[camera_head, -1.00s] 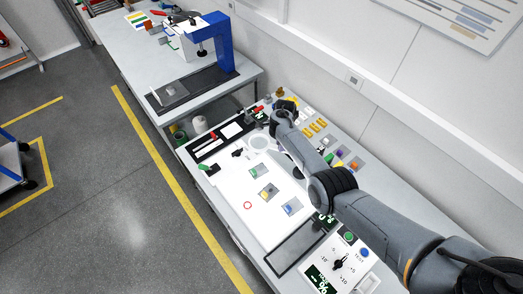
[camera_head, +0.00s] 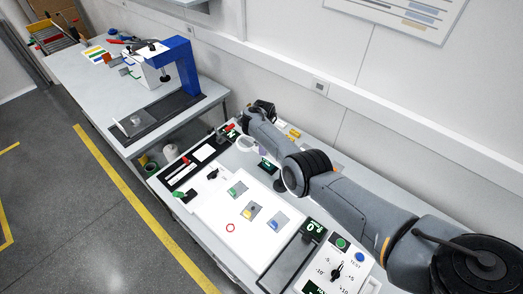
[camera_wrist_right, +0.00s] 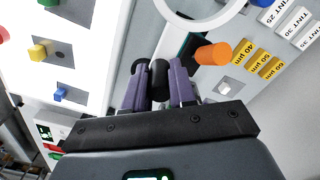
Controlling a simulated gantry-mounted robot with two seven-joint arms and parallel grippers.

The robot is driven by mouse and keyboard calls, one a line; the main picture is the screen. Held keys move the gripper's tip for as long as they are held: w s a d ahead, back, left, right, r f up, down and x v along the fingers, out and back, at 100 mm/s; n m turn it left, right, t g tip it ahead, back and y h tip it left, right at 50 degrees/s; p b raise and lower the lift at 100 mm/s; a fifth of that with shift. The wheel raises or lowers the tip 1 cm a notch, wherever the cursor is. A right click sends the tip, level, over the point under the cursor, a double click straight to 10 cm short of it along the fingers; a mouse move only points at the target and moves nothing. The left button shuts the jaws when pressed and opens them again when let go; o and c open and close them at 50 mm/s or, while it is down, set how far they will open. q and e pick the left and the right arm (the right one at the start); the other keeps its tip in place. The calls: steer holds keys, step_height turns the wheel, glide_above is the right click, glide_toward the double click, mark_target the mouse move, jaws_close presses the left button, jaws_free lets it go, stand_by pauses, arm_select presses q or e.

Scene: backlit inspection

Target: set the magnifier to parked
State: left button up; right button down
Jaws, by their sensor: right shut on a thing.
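The magnifier shows as a pale ring (camera_head: 239,149) near the back edge of the bright inspection panel in the head view. Its white ring (camera_wrist_right: 191,34) also shows, cut off at the top, in the right wrist view. My right gripper (camera_wrist_right: 158,76) has its purple fingers closed on a dark rounded knob (camera_wrist_right: 158,68) just below that ring. How the knob joins the ring is partly hidden. In the head view my right arm reaches across the back of the bench, and its fingers cannot be made out. My left gripper is not in view.
The lit panel (camera_head: 213,212) carries several small coloured pieces. In the wrist view an orange knob (camera_wrist_right: 212,54) and yellow labelled blocks (camera_wrist_right: 262,64) stand close to the right of the fingers. A dial box (camera_head: 337,268) stands at the bench's front right.

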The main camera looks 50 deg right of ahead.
steer(key=shift+d, duration=0.1)
steer(key=c, duration=0.9)
jaws_free()
steer(key=shift+r, duration=0.1)
step_height(320, 180, up, 9)
steer(key=p, duration=0.2)
steer(key=shift+r+p, duration=0.1)
steer(key=shift+p, duration=0.25)
steer(key=shift+r, duration=0.75)
steer(key=shift+f, duration=0.1)
